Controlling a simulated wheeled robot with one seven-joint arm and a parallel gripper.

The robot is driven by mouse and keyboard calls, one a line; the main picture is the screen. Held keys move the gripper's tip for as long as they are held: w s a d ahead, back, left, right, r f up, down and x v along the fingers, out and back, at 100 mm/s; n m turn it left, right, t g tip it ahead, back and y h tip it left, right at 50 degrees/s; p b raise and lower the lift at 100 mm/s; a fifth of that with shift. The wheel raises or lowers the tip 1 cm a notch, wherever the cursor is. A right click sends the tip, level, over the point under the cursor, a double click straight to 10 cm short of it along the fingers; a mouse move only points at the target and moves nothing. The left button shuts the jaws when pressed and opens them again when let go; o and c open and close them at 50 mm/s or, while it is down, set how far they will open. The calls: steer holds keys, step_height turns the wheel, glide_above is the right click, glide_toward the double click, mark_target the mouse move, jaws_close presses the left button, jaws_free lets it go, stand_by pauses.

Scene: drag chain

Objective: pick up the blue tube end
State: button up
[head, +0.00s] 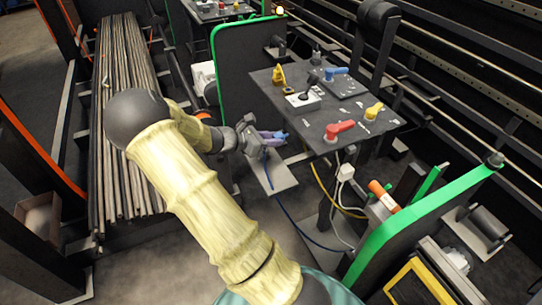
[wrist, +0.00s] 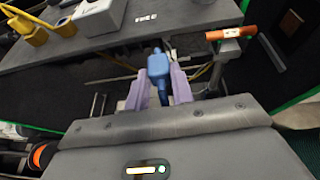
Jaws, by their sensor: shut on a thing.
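My gripper (head: 278,136) is beside the near edge of the dark table, at its left side. In the wrist view its two purple fingers (wrist: 160,88) are shut on the blue tube end (wrist: 158,68), which stands up between them. In the head view the fingers mostly hide the tube end. The blue tube (head: 267,172) hangs from the gripper and runs down to the right toward the floor, past a grey plate.
The dark table (head: 303,122) carries a red fitting (head: 340,130), a yellow fitting (head: 374,111), a blue fitting (head: 335,73) and a grey box. Green-edged panels (head: 415,215) flank the table. Long rods lie at left.

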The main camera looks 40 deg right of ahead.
step_height(320, 180, up, 9)
steer(key=shift+f, duration=0.1)
stand_by(0.5)
steer(key=shift+o, duration=0.9)
jaws_close()
steer(key=shift+s, duration=0.1)
